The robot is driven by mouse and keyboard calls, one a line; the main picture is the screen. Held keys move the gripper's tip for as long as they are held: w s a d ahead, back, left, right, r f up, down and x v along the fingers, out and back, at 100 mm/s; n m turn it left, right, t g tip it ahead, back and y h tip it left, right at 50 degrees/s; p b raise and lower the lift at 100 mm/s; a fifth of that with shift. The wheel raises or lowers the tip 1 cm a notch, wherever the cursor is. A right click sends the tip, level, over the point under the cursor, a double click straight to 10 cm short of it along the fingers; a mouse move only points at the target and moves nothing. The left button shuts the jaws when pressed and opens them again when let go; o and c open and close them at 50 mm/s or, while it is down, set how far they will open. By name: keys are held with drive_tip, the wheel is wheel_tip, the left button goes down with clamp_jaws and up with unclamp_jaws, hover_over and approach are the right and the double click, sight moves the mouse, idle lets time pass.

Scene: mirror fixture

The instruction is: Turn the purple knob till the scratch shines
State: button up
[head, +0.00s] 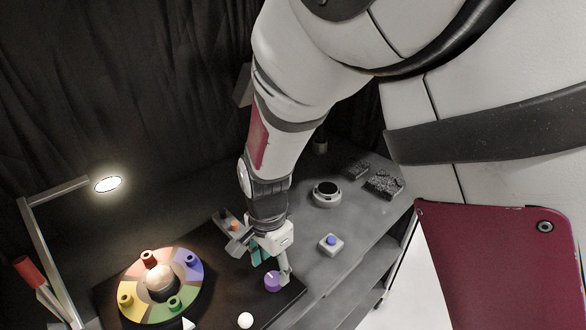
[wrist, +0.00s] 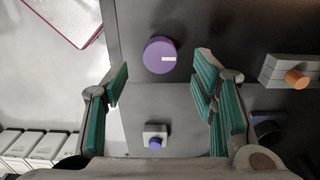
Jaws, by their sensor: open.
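The purple knob (head: 273,281) stands on the black board on the table. In the wrist view the knob (wrist: 160,55) is round, with a short white mark near its right lower edge. My gripper (head: 268,262) is just behind and above it in the head view. In the wrist view my gripper (wrist: 162,72) is open, its teal-padded fingers spread to the left and right of the knob with gaps on both sides. A pale shiny dome (head: 160,281) sits in the middle of a coloured ring. I cannot make out a scratch on it.
The coloured ring (head: 133,279) carries several pegs at the left. A lit lamp (head: 107,184) hangs over it. A white ball (head: 245,320) lies near the front. A blue-button box (head: 331,243) and a grey block with an orange knob (wrist: 297,78) flank my gripper.

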sight(273, 278)
drive_tip(key=shift+f, duration=2.25)
drive_tip(key=c, duration=1.2)
